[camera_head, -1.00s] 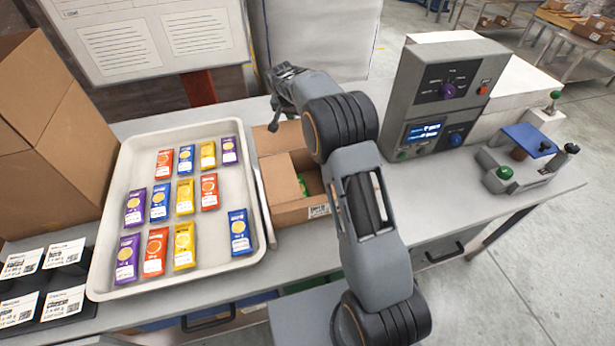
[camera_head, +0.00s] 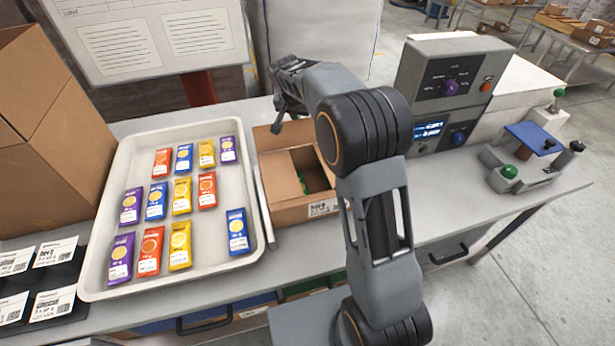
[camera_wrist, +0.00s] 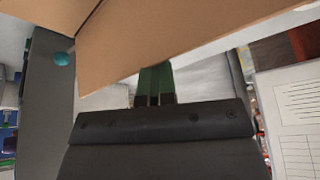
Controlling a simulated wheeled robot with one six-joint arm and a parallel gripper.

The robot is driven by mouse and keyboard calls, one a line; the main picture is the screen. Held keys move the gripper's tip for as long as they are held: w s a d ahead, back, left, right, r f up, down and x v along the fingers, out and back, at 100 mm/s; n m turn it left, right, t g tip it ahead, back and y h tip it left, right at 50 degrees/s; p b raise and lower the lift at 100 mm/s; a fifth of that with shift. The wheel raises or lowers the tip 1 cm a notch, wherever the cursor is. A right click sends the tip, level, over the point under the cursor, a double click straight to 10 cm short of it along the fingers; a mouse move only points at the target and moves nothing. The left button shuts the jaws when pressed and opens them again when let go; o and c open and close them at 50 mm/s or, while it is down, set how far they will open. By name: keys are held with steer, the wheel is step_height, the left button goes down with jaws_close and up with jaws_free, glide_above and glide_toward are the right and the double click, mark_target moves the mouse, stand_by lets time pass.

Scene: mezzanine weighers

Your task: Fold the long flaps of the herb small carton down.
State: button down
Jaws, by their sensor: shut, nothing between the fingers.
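The herb small carton (camera_head: 290,210) stands on the bench right of the tray, with a printed label on its front. Its top is partly open and something green shows inside. A far flap (camera_head: 283,136) stands out at the back edge, and a flap (camera_head: 277,178) lies over the left part of the opening. My gripper (camera_head: 277,120) is above the carton's back left, its fingers pointing down. In the wrist view my shut, empty fingers (camera_wrist: 155,88) are close to a brown cardboard panel (camera_wrist: 180,35); I cannot tell whether they touch it.
A white tray (camera_head: 100,240) of several coloured sachets lies left of the carton. A large brown box (camera_head: 60,150) stands at far left, label cards in front of it. A grey weigher with a display (camera_head: 440,110) stands right. A whiteboard (camera_head: 150,40) is behind.

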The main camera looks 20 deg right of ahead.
mark_target(302, 132)
steer(key=shift+s+d+f, duration=0.1)
steer(key=shift+s+f, duration=0.1)
steer(key=shift+f, duration=0.3)
steer(key=shift+s+f, duration=0.2)
steer(key=shift+f, duration=0.3)
steer(key=shift+s+f+b, duration=0.1)
steer(key=shift+s+b, duration=0.2)
steer(key=shift+b, duration=0.2)
steer(key=shift+s+d+b, duration=0.1)
steer(key=shift+s+b, duration=0.8)
steer(key=shift+s, duration=0.3)
steer(key=shift+w+d+f, duration=0.1)
steer(key=shift+w+f, duration=0.05)
steer(key=shift+w, duration=0.05)
steer(key=shift+s+r, duration=0.25)
steer(key=shift+r, duration=0.05)
steer(key=shift+w, duration=0.1)
